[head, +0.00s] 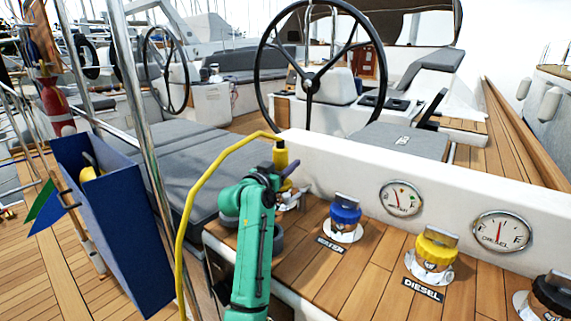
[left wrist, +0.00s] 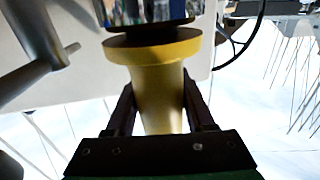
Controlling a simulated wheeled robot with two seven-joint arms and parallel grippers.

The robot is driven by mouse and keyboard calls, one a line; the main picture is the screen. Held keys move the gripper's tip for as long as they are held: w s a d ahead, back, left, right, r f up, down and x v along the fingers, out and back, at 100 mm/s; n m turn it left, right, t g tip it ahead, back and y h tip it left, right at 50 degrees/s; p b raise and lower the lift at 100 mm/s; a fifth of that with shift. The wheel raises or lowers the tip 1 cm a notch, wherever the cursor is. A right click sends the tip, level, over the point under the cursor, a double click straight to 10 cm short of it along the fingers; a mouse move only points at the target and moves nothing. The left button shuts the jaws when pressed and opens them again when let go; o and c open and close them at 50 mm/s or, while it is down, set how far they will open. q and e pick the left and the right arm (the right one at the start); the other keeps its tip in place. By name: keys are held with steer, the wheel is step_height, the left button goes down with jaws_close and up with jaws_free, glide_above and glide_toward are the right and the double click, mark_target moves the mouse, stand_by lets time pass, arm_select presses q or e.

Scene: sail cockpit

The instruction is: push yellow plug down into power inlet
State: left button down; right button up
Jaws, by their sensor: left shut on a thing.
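The yellow plug (head: 281,156) stands roughly upright over the chrome power inlet (head: 291,203) at the left end of the wooden deck panel. A yellow cable (head: 190,200) arches from its top and hangs down to the left. My left gripper (head: 283,178) is shut on the plug, and its green arm hides part of the inlet. In the left wrist view, the fingers stand either side of the plug's yellow body (left wrist: 158,95). Its wide yellow flange lies close to a dark ring and chrome part (left wrist: 150,10); whether they touch is unclear. My right gripper is not in view.
A blue-capped filler (head: 345,213), a yellow diesel cap (head: 436,250) and a black cap (head: 553,292) stand to the right. The white wall behind carries two gauges (head: 401,198). A blue bin (head: 110,220) and steel rail (head: 150,130) stand left.

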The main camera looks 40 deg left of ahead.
arm_select(q)
steer(key=shift+f, duration=0.45)
steer(key=c, duration=0.5)
jaws_free()
steer(key=shift+c, duration=0.2)
steer(key=shift+s, duration=0.1)
steer(key=s+d, duration=0.2)
steer(key=s, duration=0.8)
steer(key=shift+s+b, duration=0.3)
steer(key=shift+s, duration=0.05)
steer(key=shift+a, duration=0.1)
